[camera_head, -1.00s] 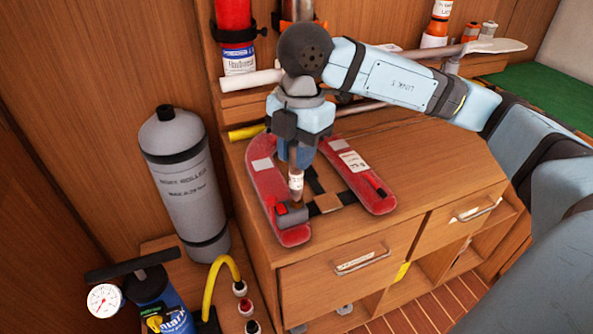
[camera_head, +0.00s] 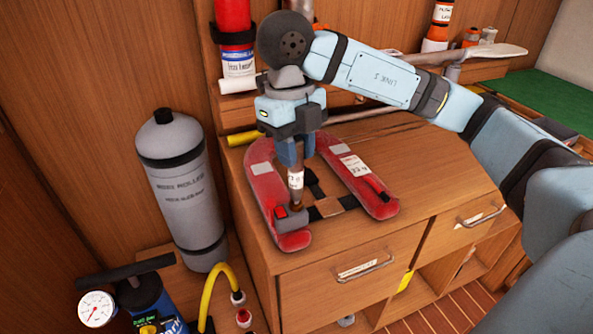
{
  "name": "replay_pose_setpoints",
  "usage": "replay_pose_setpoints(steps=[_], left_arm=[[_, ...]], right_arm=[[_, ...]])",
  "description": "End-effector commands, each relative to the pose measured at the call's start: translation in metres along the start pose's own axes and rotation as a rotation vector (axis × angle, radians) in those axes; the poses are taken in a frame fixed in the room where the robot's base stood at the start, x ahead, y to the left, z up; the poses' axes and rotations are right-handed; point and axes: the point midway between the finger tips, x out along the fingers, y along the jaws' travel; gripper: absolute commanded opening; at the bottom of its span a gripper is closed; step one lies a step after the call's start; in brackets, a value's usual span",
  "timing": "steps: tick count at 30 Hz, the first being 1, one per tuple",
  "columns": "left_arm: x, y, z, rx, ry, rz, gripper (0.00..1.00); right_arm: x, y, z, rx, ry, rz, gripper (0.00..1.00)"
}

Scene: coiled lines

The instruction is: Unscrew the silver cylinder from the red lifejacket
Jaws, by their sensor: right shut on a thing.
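The red lifejacket (camera_head: 264,181) lies flat in a U shape on the wooden cabinet top, with black straps and white labels. The small silver cylinder (camera_head: 296,181) with a white label stands upright over the lifejacket's left arm, its lower end at a dark fitting. My right gripper (camera_head: 293,163) points down from above and is shut on the upper part of the cylinder. The fingers hide the cylinder's top. Whether the cylinder is still threaded in the fitting I cannot tell. My left gripper is out of view.
A large grey tank (camera_head: 182,190) stands left of the cabinet (camera_head: 420,215). A pump with a gauge (camera_head: 97,309) and a yellow hose (camera_head: 213,285) are at lower left. The cabinet top's right side is clear.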

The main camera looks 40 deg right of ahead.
Motion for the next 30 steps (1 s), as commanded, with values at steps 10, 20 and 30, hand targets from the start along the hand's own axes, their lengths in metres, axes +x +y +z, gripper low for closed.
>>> replay_pose_setpoints(steps=[10, 20, 30], left_arm=[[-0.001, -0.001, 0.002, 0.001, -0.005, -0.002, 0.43], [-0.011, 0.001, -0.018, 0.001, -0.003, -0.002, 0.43], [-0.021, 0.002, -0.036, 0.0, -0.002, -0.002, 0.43]], right_arm=[[-0.002, 0.0, 0.0, 0.001, 0.0, 0.0, 0.0], [-0.025, 0.0, -0.003, 0.001, 0.0, 0.0, 0.0], [-0.051, 0.0, -0.006, 0.002, -0.001, 0.0, 0.0]])
